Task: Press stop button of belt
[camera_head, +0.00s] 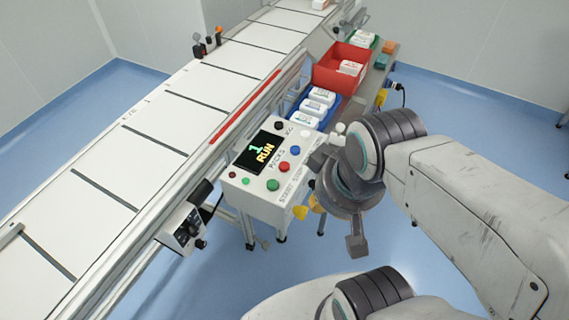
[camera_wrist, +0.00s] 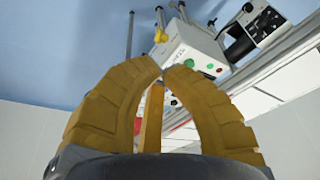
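The belt's control box (camera_head: 262,200) is white, with a display reading "1 RUN" (camera_head: 260,152). On its top, a green button (camera_head: 272,184) and a red button (camera_head: 284,166) sit in a row with a blue one (camera_head: 295,150); lettering along the edge reads START and STOP. My gripper (camera_head: 307,209) has yellow fingers, partly hidden, low beside the box's right side and apart from the red button. In the wrist view my gripper (camera_wrist: 162,70) has its curved fingertips drawn together with nothing seen between them, and the control box (camera_wrist: 182,48) is beyond.
The conveyor belt (camera_head: 185,112) runs diagonally on the left, edged by a metal rail. A red bin (camera_head: 336,78) and blue tray with white packs stand beyond the box. A dark camera-like device (camera_head: 182,228) is mounted at the near rail. Blue floor is open at the lower middle.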

